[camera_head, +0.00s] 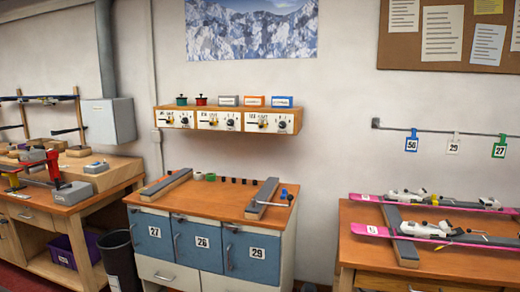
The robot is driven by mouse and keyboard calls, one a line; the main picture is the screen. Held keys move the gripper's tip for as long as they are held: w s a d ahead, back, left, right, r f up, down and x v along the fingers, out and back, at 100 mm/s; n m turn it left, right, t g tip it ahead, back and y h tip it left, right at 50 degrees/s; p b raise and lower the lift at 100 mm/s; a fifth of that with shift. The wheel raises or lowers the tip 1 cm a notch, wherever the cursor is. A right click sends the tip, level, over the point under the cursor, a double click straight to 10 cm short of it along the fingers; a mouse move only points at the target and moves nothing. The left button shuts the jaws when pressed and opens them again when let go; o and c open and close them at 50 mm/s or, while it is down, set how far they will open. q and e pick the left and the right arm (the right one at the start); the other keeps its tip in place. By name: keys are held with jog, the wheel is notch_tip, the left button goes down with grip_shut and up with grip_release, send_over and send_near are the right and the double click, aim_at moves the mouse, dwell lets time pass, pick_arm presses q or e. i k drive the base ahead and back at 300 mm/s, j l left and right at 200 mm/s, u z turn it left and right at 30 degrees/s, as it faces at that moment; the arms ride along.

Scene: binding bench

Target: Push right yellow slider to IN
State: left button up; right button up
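Three white control panels are set in the front of a wooden wall shelf in the middle of the view. Each panel has small yellow parts and black round knobs. The right panel (272,122) has a small yellow slider (263,124) left of its knob. The middle panel (218,121) and left panel (175,119) have similar yellow parts. The lettering and exact slider positions are too small to read. Neither of my grippers is in view.
Below the shelf stands a cabinet (215,198) with blue doors and two grey bars on top. A bench with pink skis (420,235) is at the right. A workbench (100,185) and black bin (121,261) are at the left. The wall before the panels is unobstructed.

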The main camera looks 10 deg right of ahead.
aim_at(262, 124)
jog(key=i+l+u, duration=0.35)
jog(key=i+l, duration=0.2)
jog(key=i, duration=0.2)
jog(key=i+l+u, duration=0.3)
jog(key=i+l, duration=0.35)
jog(key=l, duration=0.1)
